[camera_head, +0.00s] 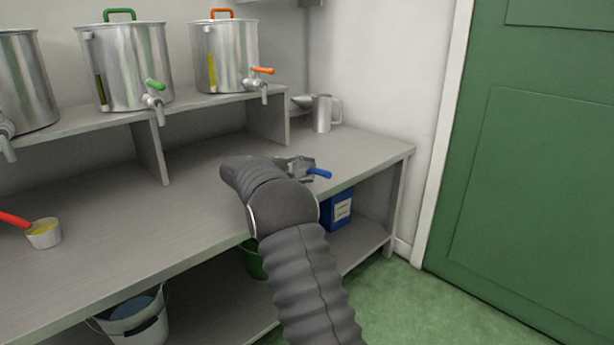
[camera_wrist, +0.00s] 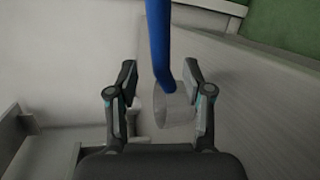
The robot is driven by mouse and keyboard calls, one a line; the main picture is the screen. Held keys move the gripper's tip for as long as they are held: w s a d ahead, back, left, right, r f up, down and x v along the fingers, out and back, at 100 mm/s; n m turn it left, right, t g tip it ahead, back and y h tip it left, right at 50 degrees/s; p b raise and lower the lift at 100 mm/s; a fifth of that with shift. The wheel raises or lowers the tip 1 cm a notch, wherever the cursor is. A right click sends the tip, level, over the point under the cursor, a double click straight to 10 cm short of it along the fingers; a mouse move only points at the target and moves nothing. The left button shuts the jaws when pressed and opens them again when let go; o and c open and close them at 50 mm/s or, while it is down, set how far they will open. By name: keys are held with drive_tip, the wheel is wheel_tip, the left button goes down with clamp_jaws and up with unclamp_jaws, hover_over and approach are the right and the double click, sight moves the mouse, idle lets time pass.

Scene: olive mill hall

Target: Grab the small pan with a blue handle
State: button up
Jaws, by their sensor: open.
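The small pan (camera_wrist: 172,110) is a pale cup-like vessel with a long blue handle (camera_wrist: 158,40). In the wrist view the pan sits between the two fingers of my gripper (camera_wrist: 159,72), close to the right finger. The fingers are open, and I cannot tell whether the right one touches it. The handle runs up out of the top of the wrist view. In the head view the blue handle (camera_head: 319,173) shows just past my arm, near the counter's front edge. My arm hides most of the gripper there, and the pan's body is hard to make out.
A pan with a red handle (camera_head: 44,234) is at the counter's left. A metal jug (camera_head: 322,113) stands at the back right. Several steel vats with taps, one with a green lid handle (camera_head: 125,67), stand on the raised shelf (camera_head: 185,104). Buckets (camera_head: 136,318) are below.

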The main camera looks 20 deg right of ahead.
sight(312, 170)
drive_tip(key=x, duration=0.3)
drive_tip(key=shift+s+d, duration=0.15)
drive_tip(key=shift+d, duration=0.1)
clamp_jaws()
drive_tip(key=shift+r, duration=0.1)
